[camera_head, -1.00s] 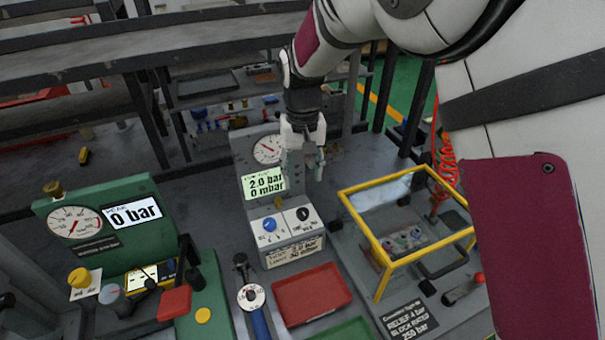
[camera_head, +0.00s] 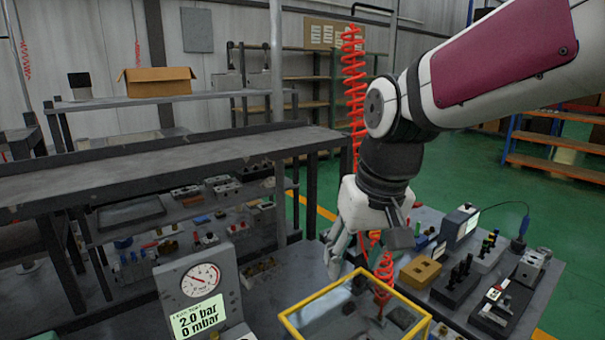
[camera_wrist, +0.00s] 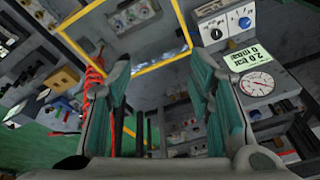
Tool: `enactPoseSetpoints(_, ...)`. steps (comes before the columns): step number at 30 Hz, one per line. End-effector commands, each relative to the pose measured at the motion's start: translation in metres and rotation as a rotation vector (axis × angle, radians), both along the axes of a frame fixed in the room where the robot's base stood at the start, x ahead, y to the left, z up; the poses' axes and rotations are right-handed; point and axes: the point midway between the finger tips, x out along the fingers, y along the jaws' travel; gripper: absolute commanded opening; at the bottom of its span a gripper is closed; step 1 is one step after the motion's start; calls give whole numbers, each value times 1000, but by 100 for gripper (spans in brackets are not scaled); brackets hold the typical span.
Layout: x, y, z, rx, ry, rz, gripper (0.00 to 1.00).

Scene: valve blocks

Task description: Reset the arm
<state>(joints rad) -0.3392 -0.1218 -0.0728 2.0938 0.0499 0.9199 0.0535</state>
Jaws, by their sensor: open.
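My gripper (camera_head: 350,248) hangs from my arm in the head view, above the bench and just behind the yellow-framed enclosure. In the wrist view my gripper (camera_wrist: 163,75) shows two teal-lined fingers spread apart with nothing between them. It is open and empty, clear of the objects around it. The grey gauge unit (camera_head: 205,290) stands left of it, its display reading 2.0 bar and 0 mbar; it also shows at the right of the wrist view (camera_wrist: 262,60).
The yellow-framed enclosure (camera_head: 318,297) stands below the gripper. A red coiled hose (camera_head: 352,100) hangs close behind my arm. A bench of blocks and fittings (camera_head: 470,275) lies to the right. A shelf (camera_head: 170,160) stands to the left. Open green floor (camera_head: 450,170) lies behind.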

Motion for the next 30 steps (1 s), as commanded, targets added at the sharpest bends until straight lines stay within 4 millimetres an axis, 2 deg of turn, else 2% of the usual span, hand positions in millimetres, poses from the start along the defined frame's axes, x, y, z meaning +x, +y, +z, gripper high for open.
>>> enactPoseSetpoints(1,-14,-15,8,5,-25,-21,48)
enactPoseSetpoints(6,-59,-56,21,1,-95,-82,48)
enactPoseSetpoints(12,-112,-91,21,-19,-175,-149,48)
enactPoseSetpoints(15,-131,-101,17,-32,-205,-175,48)
enactPoseSetpoints(21,-150,-110,11,-48,-233,-200,48)
enactPoseSetpoints(30,-151,-111,11,-49,-234,-202,48)
